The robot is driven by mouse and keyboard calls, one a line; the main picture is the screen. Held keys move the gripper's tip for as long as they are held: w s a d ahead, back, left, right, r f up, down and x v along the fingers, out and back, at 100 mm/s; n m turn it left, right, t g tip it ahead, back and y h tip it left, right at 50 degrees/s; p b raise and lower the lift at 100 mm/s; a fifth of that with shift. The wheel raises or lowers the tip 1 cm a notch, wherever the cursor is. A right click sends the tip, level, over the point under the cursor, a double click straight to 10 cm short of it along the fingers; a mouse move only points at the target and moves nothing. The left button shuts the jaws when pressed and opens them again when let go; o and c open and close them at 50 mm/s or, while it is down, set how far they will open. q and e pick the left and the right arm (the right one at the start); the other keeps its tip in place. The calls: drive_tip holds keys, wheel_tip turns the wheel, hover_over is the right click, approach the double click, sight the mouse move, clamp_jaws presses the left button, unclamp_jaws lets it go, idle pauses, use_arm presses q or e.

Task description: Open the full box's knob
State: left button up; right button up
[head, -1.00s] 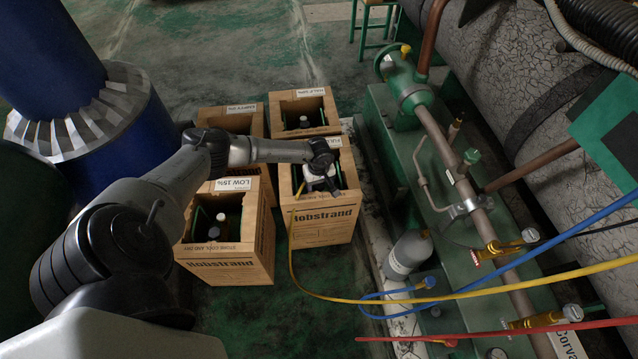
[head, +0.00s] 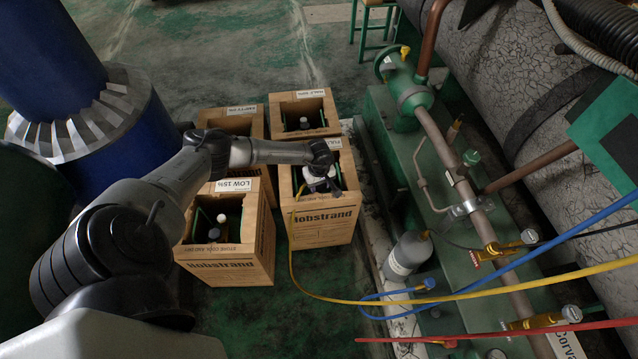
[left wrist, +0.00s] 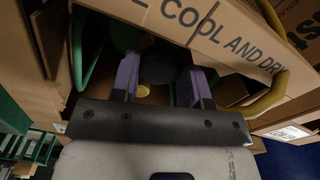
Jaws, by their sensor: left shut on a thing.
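The full box (head: 325,224) is a cardboard carton with a FULL label (head: 329,144), in the middle of the head view at the front right of a group of boxes. My left gripper (head: 320,187) reaches down into its open top. In the left wrist view my left gripper (left wrist: 162,80) has its two purple-padded fingers on either side of a dark round knob (left wrist: 158,66), shut on it. The knob is in shadow, and its turn cannot be read. In the head view the gripper hides the knob. My right gripper is in neither view.
The low box (head: 230,262) stands to the left, with two more boxes behind. A yellow hose (head: 400,301) runs from the full box to the right. A grey cylinder (head: 407,256) and green machinery with pipes stand at the right.

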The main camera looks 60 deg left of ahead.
use_arm(q)
drive_tip(key=n+p, duration=0.2)
drive_tip(key=n, duration=0.2)
drive_tip(key=shift+r, duration=0.15)
drive_tip(key=n+p, duration=0.2)
drive_tip(key=n, duration=0.1)
drive_tip(key=shift+n, duration=0.4)
drive_tip(key=n+p, duration=0.2)
drive_tip(key=n, duration=0.1)
drive_tip(key=shift+n, duration=0.3)
drive_tip(key=n+p, duration=0.2)
drive_tip(key=n, duration=0.2)
drive_tip(key=shift+n+p, duration=0.3)
drive_tip(key=n+p, duration=0.1)
drive_tip(key=n, duration=0.2)
drive_tip(key=shift+d+n+p, duration=0.1)
drive_tip(key=shift+n+p, duration=0.2)
drive_tip(key=n+p, duration=0.1)
drive_tip(key=n, duration=0.1)
drive_tip(key=shift+n, duration=0.3)
drive_tip(key=n+p, duration=0.1)
drive_tip(key=n, duration=0.3)
drive_tip(key=shift+n, duration=1)
